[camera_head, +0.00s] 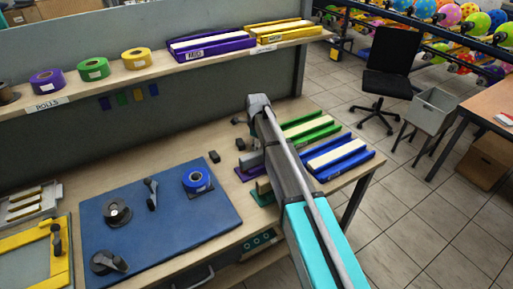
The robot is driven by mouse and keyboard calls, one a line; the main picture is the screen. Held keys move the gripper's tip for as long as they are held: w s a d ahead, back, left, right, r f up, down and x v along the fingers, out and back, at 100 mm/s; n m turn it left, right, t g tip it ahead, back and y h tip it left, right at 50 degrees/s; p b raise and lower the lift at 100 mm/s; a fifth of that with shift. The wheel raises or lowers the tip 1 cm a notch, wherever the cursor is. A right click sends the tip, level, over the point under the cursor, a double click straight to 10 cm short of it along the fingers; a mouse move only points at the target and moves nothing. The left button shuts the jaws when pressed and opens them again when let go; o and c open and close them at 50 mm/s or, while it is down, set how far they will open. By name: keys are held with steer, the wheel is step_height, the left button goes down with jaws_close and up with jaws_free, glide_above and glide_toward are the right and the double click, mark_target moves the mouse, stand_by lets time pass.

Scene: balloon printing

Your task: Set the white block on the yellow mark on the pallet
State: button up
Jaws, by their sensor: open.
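My arm reaches from the lower right over the bench's right part. My gripper (239,132) is at its far end, small and dark, with its fingertips apart; I see nothing between them. I cannot single out the white block with certainty.
A blue mat (150,250) holds a blue roll (196,179) and dark tools. Green (311,130) and blue (337,159) trays lie right of my arm. A shelf with rolls (93,69) runs above the bench. A grey tray (31,206) and yellow frame (62,265) are at left.

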stand_by(0.4)
steer(key=c, duration=1.1)
steer(key=shift+r, duration=0.15)
step_height(320, 180, up, 3)
steer(key=p, duration=0.3)
steer(key=shift+s+d+r+p, duration=0.75)
steer(key=shift+s+r+p, duration=0.95)
steer(key=shift+s, duration=0.5)
steer(key=shift+s+d+r+p, duration=0.7)
steer(key=shift+s+r+p, duration=0.9)
steer(key=shift+s, duration=0.65)
steer(key=shift+s+d+r+p, duration=0.75)
steer(key=shift+s+r+p, duration=0.95)
steer(key=shift+s, duration=0.5)
steer(key=shift+f, duration=0.2)
